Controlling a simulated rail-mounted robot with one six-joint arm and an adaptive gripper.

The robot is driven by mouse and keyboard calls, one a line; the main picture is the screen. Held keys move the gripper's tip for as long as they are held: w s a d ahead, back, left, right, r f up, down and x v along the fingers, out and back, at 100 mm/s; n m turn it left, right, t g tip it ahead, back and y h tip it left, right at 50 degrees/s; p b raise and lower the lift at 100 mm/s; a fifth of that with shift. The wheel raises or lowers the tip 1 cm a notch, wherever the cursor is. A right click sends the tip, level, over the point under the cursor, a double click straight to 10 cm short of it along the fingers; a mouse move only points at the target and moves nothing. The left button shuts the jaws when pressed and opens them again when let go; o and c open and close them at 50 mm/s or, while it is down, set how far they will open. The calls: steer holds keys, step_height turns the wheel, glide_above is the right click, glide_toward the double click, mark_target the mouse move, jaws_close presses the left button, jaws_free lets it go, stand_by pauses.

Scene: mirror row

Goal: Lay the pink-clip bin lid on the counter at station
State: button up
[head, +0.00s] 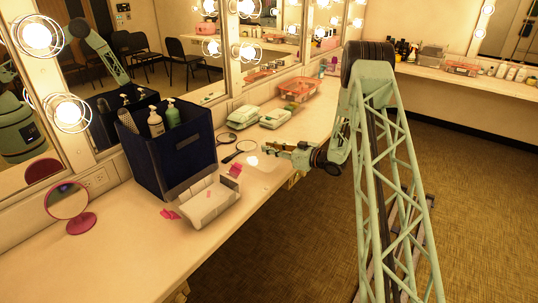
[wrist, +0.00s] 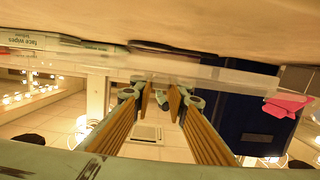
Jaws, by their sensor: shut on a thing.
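My gripper (head: 277,148) is at the counter's front edge, its fingers pointing left over the counter. It is shut on the bin lid (head: 264,168), a clear, flat sheet with a pink clip (head: 234,170) at its left end. In the wrist view the lid (wrist: 220,76) is a pale see-through band across the fingertips (wrist: 162,98), with the pink clip (wrist: 288,105) at the right. The lid lies roughly level, close to the counter (head: 110,262); I cannot tell whether it touches.
A navy fabric box (head: 185,165) with bottles stands behind the whitish bin. A pink round mirror (head: 70,208) is at the left. Hand mirrors (head: 240,150), wipe packs (head: 242,117) and a red-filled clear container (head: 298,90) lie farther back. The front-left counter is clear.

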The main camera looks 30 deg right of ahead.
steer(key=shift+f+b, duration=0.3)
steer(key=shift+f, duration=1.25)
steer(key=shift+f, duration=0.2)
steer(key=o, duration=0.8)
steer(key=shift+o, duration=0.2)
steer(key=shift+r, duration=0.2)
steer(key=shift+p+v, duration=0.95)
steer(key=shift+v, duration=5)
steer(key=shift+f, duration=0.1)
